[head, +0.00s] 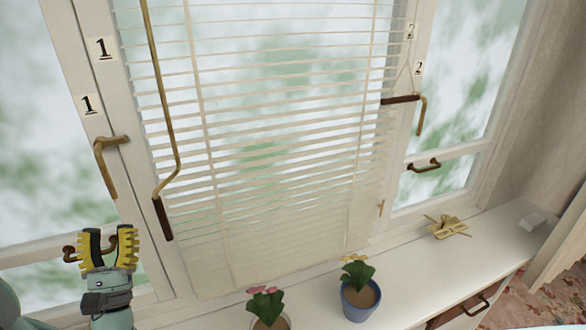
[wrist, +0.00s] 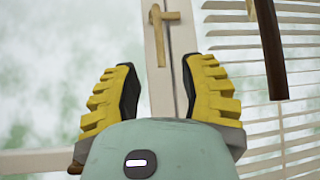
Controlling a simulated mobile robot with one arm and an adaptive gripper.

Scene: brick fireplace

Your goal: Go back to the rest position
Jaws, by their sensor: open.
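My gripper (head: 108,246) is at the lower left of the head view, in front of the left window. Its two yellow fingers with black pads are apart, with nothing between them. In the wrist view my gripper (wrist: 158,92) points at the white window frame (wrist: 165,75). A brass window handle (wrist: 166,45) is beyond the fingertips and apart from them. The same handle (head: 108,160) is above my gripper in the head view. A lower brass handle (head: 72,253) is just left of my fingers; I cannot tell whether they touch.
White blinds (head: 270,150) cover the middle window, with a hanging crank rod (head: 165,100) at their left. The white sill (head: 405,262) bears a blue flowerpot (head: 360,298), a second potted plant (head: 267,305) and a small gold sign (head: 449,228). Handles (head: 422,115) are on the right window.

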